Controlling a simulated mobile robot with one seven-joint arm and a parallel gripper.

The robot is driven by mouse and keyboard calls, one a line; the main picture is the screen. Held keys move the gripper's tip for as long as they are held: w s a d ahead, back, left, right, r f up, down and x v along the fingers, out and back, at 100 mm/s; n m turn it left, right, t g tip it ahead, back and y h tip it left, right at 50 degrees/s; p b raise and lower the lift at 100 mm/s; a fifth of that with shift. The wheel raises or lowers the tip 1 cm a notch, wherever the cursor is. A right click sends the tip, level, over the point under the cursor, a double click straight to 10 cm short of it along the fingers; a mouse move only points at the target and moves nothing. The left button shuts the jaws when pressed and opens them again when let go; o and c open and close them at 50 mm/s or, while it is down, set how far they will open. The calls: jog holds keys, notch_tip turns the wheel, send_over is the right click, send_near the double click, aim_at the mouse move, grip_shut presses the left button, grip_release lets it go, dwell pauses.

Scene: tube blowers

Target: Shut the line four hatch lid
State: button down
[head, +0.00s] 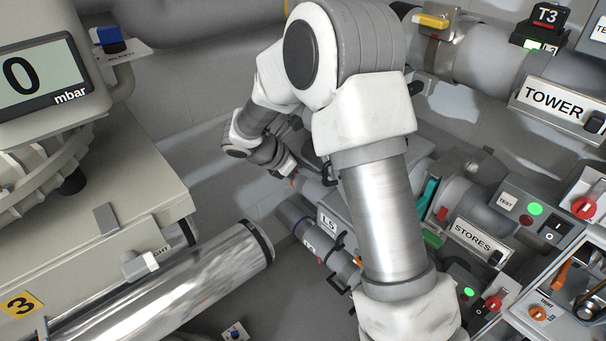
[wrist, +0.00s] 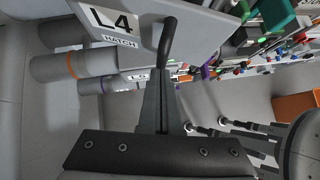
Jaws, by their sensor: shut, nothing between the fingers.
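The line four hatch lid (wrist: 200,22) is a flat grey panel at the top of the wrist view, with a white "L4 HATCH" label (wrist: 112,24). A black bar handle (wrist: 168,38) stands out from it. My gripper (wrist: 157,85) is shut and empty, its dark fingers together just below the handle in the picture. I cannot tell whether the fingertips touch the handle. How far the lid is open is not clear. In the head view my arm covers much of the hatch area, and I cannot make out the L4 lid there.
Grey pipes with coloured bands (wrist: 75,66) lie beyond the lid. In the head view, an "L5" unit (head: 327,222) and the STORES panel (head: 472,236) stand close to my arm. A shiny metal tube (head: 190,285) and the gauge cabinet (head: 100,210) fill the left.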

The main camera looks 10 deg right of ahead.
jog(key=shift+d, duration=0.1)
jog(key=s+d+n+t+y+b, duration=0.1)
jog(key=d+n+t+b, duration=0.1)
jog(key=d, duration=0.5)
jog(key=shift+n+t, duration=0.3)
jog(key=shift+n, duration=0.6)
jog(key=shift+s, duration=0.1)
jog(key=shift+a, duration=0.1)
